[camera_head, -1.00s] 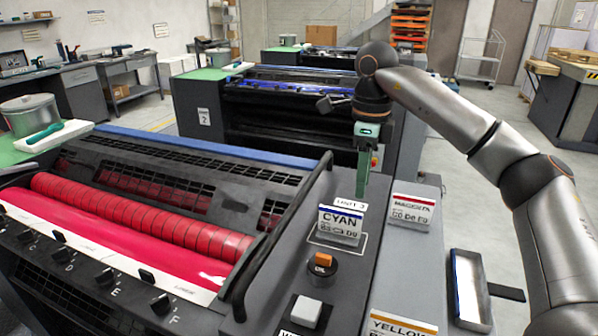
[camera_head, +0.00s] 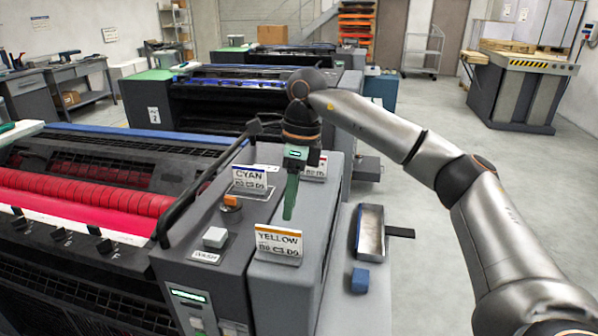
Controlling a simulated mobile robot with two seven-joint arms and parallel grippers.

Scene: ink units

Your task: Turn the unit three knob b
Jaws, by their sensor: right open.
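The nearest ink unit (camera_head: 90,195) fills the left side, with red rollers and a row of small black knobs (camera_head: 104,246) along its front strip. The knob letters are too small to read, so I cannot tell which knob is b; the strip's left part is out of frame. My right gripper (camera_head: 290,205) points down above the unit's grey end console, between the CYAN card (camera_head: 250,180) and the YELLOW card (camera_head: 278,243), well right of the knobs. Its jaws are seen nearly edge-on, with nothing visible in them. My left gripper is not in view.
The console holds an orange switch (camera_head: 231,202), a pale square button (camera_head: 215,237) and a third card (camera_head: 314,168), partly hidden. A black rail (camera_head: 200,185) edges the rollers. A shallow tray (camera_head: 370,232) and blue block (camera_head: 360,280) lie right.

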